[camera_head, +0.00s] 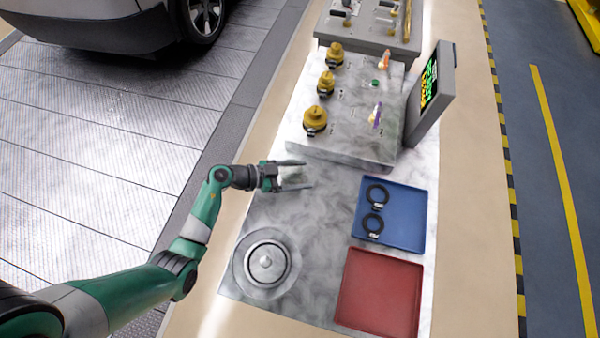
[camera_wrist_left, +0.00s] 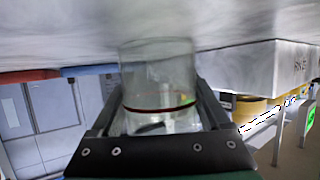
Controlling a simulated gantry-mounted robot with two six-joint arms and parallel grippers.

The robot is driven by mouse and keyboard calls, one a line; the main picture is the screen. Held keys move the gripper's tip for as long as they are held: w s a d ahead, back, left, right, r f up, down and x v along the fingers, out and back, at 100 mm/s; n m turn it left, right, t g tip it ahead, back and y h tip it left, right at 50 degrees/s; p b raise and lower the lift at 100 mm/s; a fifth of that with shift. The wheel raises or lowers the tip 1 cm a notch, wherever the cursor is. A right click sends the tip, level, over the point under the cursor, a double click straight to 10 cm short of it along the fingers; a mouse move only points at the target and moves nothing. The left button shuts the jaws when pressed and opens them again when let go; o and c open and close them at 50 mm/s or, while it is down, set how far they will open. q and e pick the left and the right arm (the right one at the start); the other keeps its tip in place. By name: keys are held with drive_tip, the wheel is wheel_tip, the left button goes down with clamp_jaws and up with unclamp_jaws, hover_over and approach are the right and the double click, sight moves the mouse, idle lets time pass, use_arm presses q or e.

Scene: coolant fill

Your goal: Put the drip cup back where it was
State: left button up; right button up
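The drip cup is a clear, see-through cup with a thin dark and red ring. In the left wrist view the drip cup (camera_wrist_left: 158,75) fills the space between the two fingers of my left gripper (camera_wrist_left: 160,92), with a finger against each side. In the head view my left gripper (camera_head: 293,175) has its fingers wide apart around the cup, which shows only faintly there. It is low over the grey marbled bench top (camera_head: 310,225), in front of the raised console. I cannot tell whether the cup touches the bench. My right gripper is not in view.
A raised console (camera_head: 345,140) with several yellow caps stands behind the gripper, with a screen (camera_head: 430,90) at its right. A blue tray (camera_head: 408,215) with two black rings, a red tray (camera_head: 380,290) and a round metal disc (camera_head: 266,263) are nearer. The bench between them is clear.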

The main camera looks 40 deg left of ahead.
use_arm(q)
drive_tip(key=shift+o, duration=1.1)
drive_tip(key=shift+r, duration=0.15)
drive_tip(key=p+v, duration=0.4)
drive_tip(key=v, duration=0.7)
drive_tip(key=shift+s+r, duration=0.15)
drive_tip(key=shift+s+a, duration=0.2)
drive_tip(key=shift+s, duration=0.15)
drive_tip(key=shift+w+r, duration=0.1)
